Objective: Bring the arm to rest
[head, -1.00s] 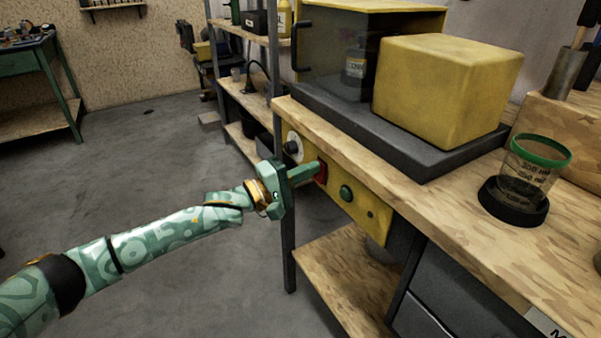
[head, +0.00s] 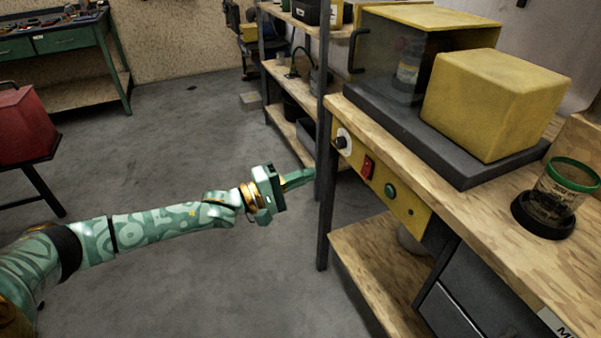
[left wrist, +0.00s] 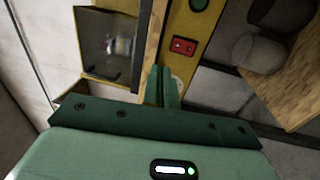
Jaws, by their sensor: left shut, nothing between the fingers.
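My left arm (head: 165,228) reaches in from the left in the head view. Its gripper (head: 312,174) is shut and empty, in free air left of the workbench's front leg. It is apart from the yellow control panel (head: 408,208). In the left wrist view the closed fingers (left wrist: 162,85) point toward the panel, with the red switch (left wrist: 183,46) beyond them. The red switch (head: 367,167) and green button (head: 390,191) show uncovered in the head view. My right gripper is not in view.
The workbench (head: 485,212) on the right carries a yellow machine with a dark window (head: 385,62) and a green-rimmed cup (head: 570,185). Shelves (head: 290,85) stand behind. A red box (head: 22,125) on a stand is at left. The floor (head: 180,150) between is clear.

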